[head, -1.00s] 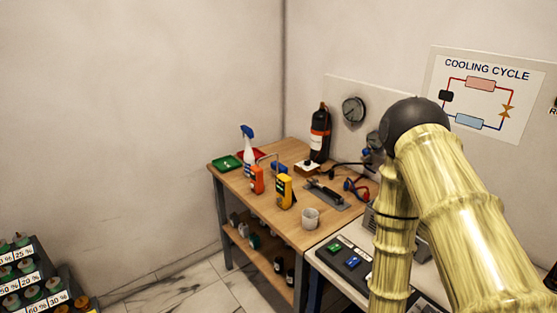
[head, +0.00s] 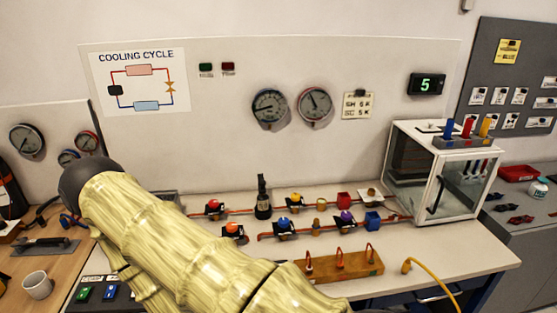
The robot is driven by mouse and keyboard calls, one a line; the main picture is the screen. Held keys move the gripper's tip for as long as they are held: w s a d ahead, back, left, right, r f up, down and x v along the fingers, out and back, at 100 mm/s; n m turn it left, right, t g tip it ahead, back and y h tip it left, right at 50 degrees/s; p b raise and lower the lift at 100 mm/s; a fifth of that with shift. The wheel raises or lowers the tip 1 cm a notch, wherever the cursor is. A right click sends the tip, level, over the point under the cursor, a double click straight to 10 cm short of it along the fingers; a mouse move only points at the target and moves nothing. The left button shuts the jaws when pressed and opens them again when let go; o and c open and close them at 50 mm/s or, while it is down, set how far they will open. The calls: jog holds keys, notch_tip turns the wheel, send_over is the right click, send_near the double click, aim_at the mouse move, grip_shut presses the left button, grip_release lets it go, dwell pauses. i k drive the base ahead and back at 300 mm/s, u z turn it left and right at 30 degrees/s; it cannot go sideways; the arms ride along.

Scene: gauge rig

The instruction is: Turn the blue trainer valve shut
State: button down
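The trainer rig stands on a white bench (head: 420,262) in front of the back panel. The blue trainer valve (head: 283,225) sits on the front pipe line, left of the middle of the bench. Its small blue knob is on top of a dark body; which way it is turned is too small to tell. Red (head: 213,205), orange (head: 232,228), yellow (head: 296,198) and purple (head: 346,215) knobs stand around it on the two pipe lines. My yellowish arm crosses the lower left of the head view, in front of the bench. My gripper is not in view.
A wooden block with copper loops (head: 340,264) stands in front of the valves. A glass-sided case (head: 436,170) is at the bench's right end. A yellow hose (head: 430,275) runs off the front. A white mug (head: 37,285) stands on the wooden table at left.

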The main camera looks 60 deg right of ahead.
aim_at(283, 222)
jog(key=z, duration=2)
